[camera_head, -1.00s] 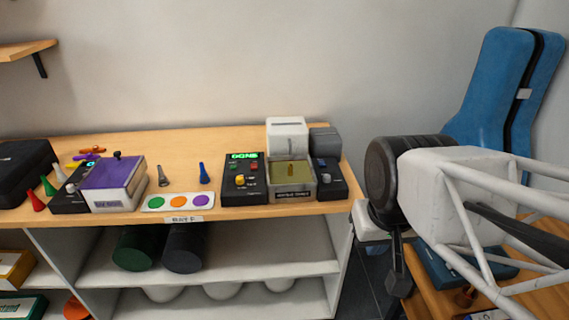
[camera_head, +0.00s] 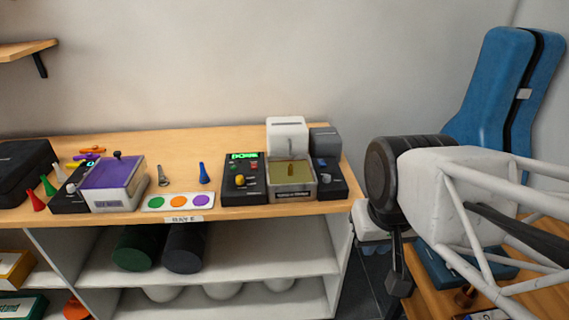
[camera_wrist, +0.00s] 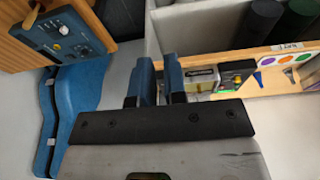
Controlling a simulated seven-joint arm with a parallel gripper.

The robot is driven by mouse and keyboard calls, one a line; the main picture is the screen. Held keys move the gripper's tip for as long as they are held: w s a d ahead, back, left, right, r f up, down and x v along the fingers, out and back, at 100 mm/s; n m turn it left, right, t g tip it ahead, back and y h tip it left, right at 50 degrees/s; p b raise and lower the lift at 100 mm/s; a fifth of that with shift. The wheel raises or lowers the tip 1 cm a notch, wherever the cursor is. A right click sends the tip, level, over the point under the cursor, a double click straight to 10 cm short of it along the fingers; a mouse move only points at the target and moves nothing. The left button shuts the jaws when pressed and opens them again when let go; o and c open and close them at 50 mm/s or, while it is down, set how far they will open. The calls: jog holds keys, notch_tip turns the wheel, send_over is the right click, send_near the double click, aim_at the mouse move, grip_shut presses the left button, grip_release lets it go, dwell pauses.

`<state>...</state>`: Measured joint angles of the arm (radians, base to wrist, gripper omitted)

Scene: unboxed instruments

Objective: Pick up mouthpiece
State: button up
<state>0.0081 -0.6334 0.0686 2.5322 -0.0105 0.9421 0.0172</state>
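Several small cone-shaped pieces that look like mouthpieces stand on the wooden shelf top: a grey one (camera_head: 163,175), a blue one (camera_head: 204,173), a red one (camera_head: 36,201) and a green one (camera_head: 48,187). A small gold piece (camera_head: 291,169) sits inside an open-topped box (camera_head: 291,193). I cannot tell which one the task means. My gripper (camera_wrist: 160,74) shows two blue fingers with a gap between them and nothing held. In the head view it hangs to the right of the shelf, well apart from the pieces.
A black device with a green display (camera_head: 244,182) stands beside the box. A purple-topped box (camera_head: 114,184) and a card with coloured dots (camera_head: 178,202) are further left. A wooden table (camera_head: 440,303) lies below my arm. Blue cases (camera_head: 496,100) stand at the right.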

jog(key=o, duration=0.6)
jog(key=w+f+n+t, duration=0.1)
jog(key=w+f+t, duration=0.15)
jog(key=w, duration=0.85)
jog(key=w+f+t, duration=0.2)
jog(key=w+t, duration=0.1)
jog(key=w, duration=0.7)
jog(key=n+t+y, duration=0.2)
jog(key=t+y, duration=0.1)
jog(key=t, duration=0.2)
send_near(290, 175)
jog(key=w+r, duration=0.2)
jog(key=shift+w+d+f, duration=0.2)
jog(key=shift+w+f, duration=0.2)
jog(key=shift+f, duration=0.05)
jog(key=shift+w, duration=0.15)
jog(key=shift+x, duration=1.15)
